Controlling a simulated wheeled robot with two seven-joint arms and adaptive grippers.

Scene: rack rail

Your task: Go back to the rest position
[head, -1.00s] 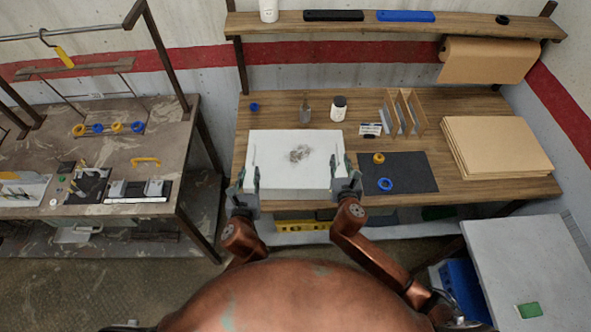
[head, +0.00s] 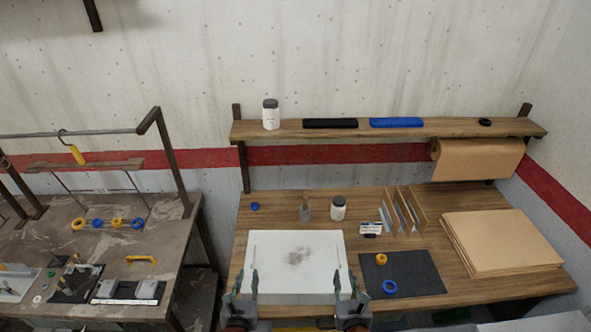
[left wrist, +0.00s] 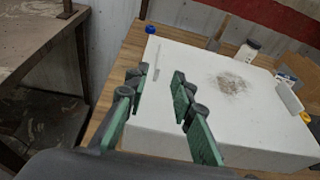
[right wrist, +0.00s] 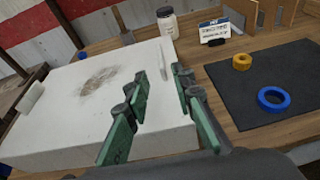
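A white box (head: 296,257) with a dark smudge on its top lies at the front of the wooden workbench. It also shows in the left wrist view (left wrist: 215,95) and the right wrist view (right wrist: 85,110). My left gripper (head: 246,283) is at its front left corner, fingers apart, with part of the box behind and between them in the left wrist view (left wrist: 155,100). My right gripper (head: 346,285) is at its front right corner, fingers also apart (right wrist: 160,95). I cannot tell whether any finger touches the box.
A dark mat (head: 402,273) with a yellow ring (head: 381,259) and a blue ring (head: 390,287) lies right of the box. A bottle (head: 338,208) stands behind it. A shelf (head: 280,129) runs above. A second table (head: 100,240) stands left, with a gap between.

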